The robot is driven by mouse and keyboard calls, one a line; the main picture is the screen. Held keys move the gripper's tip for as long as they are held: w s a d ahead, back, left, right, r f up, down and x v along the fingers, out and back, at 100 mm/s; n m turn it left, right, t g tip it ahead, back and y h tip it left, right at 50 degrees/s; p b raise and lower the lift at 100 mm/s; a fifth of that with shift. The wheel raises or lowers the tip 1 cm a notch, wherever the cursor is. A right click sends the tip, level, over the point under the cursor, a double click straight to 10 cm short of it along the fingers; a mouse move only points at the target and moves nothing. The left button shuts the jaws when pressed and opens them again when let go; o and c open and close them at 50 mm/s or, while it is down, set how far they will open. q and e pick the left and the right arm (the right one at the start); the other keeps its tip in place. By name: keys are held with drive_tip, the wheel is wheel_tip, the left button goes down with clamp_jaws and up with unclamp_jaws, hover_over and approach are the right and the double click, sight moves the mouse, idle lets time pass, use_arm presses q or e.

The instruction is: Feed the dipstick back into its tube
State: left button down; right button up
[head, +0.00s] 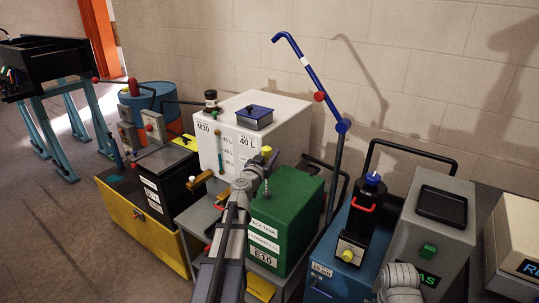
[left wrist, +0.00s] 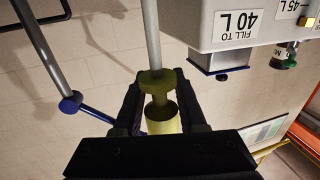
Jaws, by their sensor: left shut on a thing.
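The dipstick shows in the left wrist view as a yellow handle with a collar (left wrist: 155,82) and a thin grey rod (left wrist: 151,35). In the head view its yellow top (head: 266,150) shows just above my left gripper (head: 260,163). My left gripper is shut on the yellow handle, which sits between the fingers in the left wrist view. That view is upside down, so the rod points downward in the room. In the head view, my left arm and the gripper hide part of the green tank (head: 296,200) and the space behind.
A white tank (head: 283,122) with 40 L markings stands behind and left of my left gripper. A blue hand pump (head: 330,106) rises to the right. A black bottle (head: 368,205) on a blue unit and a grey case (head: 408,235) stand further right. A yellow-fronted box (head: 147,225) stands left.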

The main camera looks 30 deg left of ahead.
sight(267, 184)
use_arm(q)
drive_tip(key=shift+f+b, duration=6.35)
drive_tip(key=shift+f, duration=0.05)
drive_tip(key=shift+c, duration=2)
unclamp_jaws()
drive_tip(key=shift+s, duration=0.1)
drive_tip(key=s, duration=0.5)
drive_tip(key=s+d, duration=0.1)
drive_tip(key=s, duration=0.1)
drive_tip(key=shift+s+d, duration=0.1)
drive_tip(key=shift+s, duration=0.2)
drive_tip(key=shift+w, duration=0.2)
drive_tip(key=w, duration=0.2)
drive_tip(key=w+a, duration=0.1)
drive_tip(key=w, duration=0.4)
drive_tip(key=shift+w+a, duration=0.15)
drive_tip(key=shift+w+r+p, duration=0.2)
drive_tip(key=shift+r+p, duration=0.1)
drive_tip(key=shift+s+r, duration=0.15)
drive_tip(key=shift+r, duration=0.1)
